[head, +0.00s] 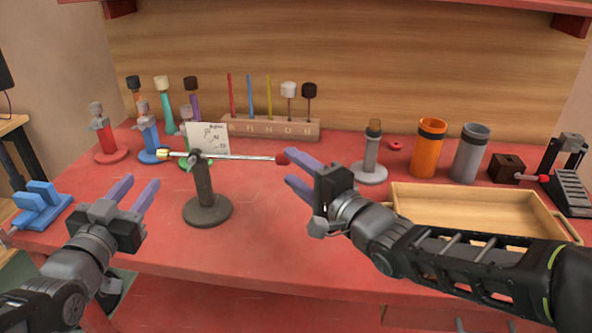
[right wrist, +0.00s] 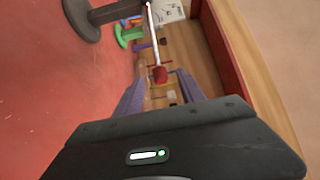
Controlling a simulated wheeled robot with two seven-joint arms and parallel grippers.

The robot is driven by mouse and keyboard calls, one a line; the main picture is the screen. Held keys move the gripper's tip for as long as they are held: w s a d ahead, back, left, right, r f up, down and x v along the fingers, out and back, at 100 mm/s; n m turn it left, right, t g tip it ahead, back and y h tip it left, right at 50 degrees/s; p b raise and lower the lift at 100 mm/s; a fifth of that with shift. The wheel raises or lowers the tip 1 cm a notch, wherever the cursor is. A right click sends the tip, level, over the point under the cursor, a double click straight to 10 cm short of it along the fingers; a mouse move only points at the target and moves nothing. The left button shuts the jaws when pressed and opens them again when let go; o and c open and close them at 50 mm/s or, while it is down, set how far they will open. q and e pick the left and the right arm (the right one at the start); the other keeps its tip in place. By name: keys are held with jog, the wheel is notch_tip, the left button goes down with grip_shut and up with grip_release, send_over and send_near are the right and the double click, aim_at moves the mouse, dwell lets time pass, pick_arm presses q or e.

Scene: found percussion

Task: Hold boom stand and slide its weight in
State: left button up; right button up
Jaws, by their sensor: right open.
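The boom stand (head: 204,190) stands upright on the red table, with a round dark base and a thin horizontal metal rod. My left gripper (head: 136,194) is open and empty, left of the stand's base, fingers pointing up and away.
A wooden tray (head: 480,197) lies at the right under my right arm. Orange (head: 427,150) and grey (head: 469,155) cups stand behind it. A wooden rack (head: 270,127) with mallets is at the back. Coloured stands are at back left. The table's front middle is clear.

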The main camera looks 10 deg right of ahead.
jog(key=x, duration=0.8)
jog(key=shift+s, duration=0.1)
grip_shut()
dwell(0.5)
dwell(1.8)
